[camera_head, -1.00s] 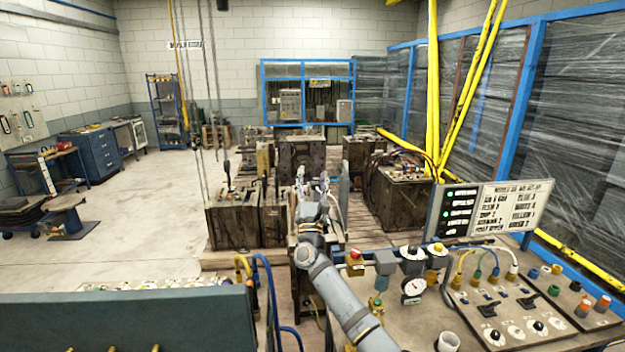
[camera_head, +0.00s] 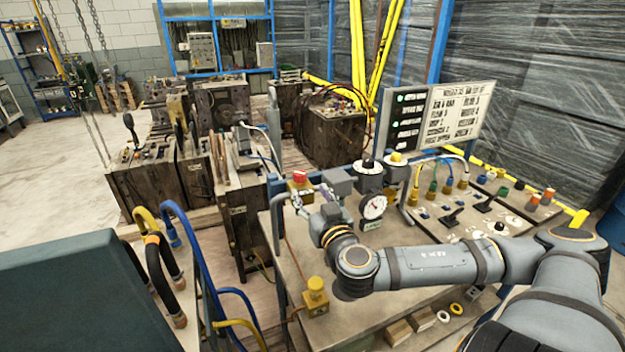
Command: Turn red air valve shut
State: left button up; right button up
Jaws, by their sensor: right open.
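The red valve knob (camera_head: 299,177) sits on a yellow body on the bench's pipework, left of a grey box. My right gripper (camera_head: 308,199) is open, just below and in front of the red knob in the picture. Its fingers point towards the valve, and part of the yellow body is hidden behind them. I cannot tell whether they touch it. My right arm comes in from the lower right across the bench. My left gripper is out of view.
A pressure gauge (camera_head: 373,207) stands close right of the gripper. A yellow knob (camera_head: 316,287) is at the bench's front left. A switch panel (camera_head: 440,217) and a sign board (camera_head: 437,120) are to the right. Blue hoses (camera_head: 195,255) hang at the left.

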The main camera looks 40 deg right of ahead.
aim_at(301, 174)
jog(key=b+x, duration=0.4)
jog(key=shift+s+d+r+b, duration=0.1)
jog(key=shift+d+r+b, duration=0.1)
jog(key=shift+b, duration=0.15)
jog(key=shift+w, duration=0.3)
jog(key=x, duration=0.4)
jog(key=shift+w+r+p, duration=0.15)
jog(key=shift+r+p, duration=0.15)
jog(key=shift+w+d+f, duration=0.1)
jog(key=shift+w+d, duration=0.05)
jog(key=shift+w, duration=0.3)
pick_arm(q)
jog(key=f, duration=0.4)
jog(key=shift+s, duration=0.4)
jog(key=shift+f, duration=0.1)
pick_arm(e)
grip_shut()
